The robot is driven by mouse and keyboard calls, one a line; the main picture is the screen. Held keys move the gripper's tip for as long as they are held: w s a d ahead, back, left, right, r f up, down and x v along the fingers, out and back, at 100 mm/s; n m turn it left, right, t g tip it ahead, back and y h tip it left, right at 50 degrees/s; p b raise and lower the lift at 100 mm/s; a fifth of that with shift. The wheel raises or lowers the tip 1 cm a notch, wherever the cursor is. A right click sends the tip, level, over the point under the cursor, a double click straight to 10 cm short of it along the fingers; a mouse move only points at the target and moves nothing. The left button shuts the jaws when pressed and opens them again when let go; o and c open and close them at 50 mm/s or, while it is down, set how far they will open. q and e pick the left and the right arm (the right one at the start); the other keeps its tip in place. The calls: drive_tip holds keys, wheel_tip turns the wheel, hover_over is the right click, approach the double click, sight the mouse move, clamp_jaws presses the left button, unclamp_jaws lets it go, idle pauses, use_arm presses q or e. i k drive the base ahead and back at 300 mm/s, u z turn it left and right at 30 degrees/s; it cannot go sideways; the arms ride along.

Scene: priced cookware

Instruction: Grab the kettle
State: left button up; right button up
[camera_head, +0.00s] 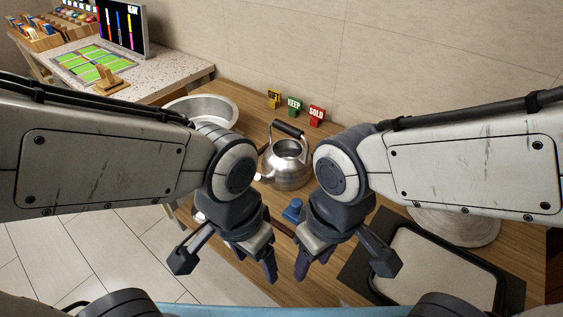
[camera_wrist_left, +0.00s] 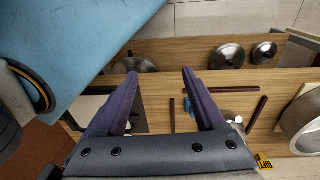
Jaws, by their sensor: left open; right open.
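A shiny steel kettle (camera_head: 287,168) with a dark arched handle stands upright on the wooden table, in the middle of the head view. Its spout points to the lower left. My left gripper (camera_head: 258,264) is open and empty, nearer to me than the kettle and apart from it. Its two fingers show spread in the left wrist view (camera_wrist_left: 160,82). My right gripper (camera_head: 312,264) is open and empty beside it, also on the near side of the kettle. In the left wrist view, I cannot clearly make out the kettle; the right-hand finger may hide part of it.
A metal bowl (camera_head: 206,108) stands left of the kettle. Yellow, green and red signs (camera_head: 316,114) stand behind it by the wall. A blue object (camera_head: 293,210) lies in front of the kettle. A pale tray (camera_head: 436,268) lies at the right. Pot lids (camera_wrist_left: 228,56) show in the wrist view.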

sight(287, 164)
drive_tip(key=u, duration=1.8)
drive_tip(key=i, duration=1.65)
drive_tip(key=z, duration=4.1)
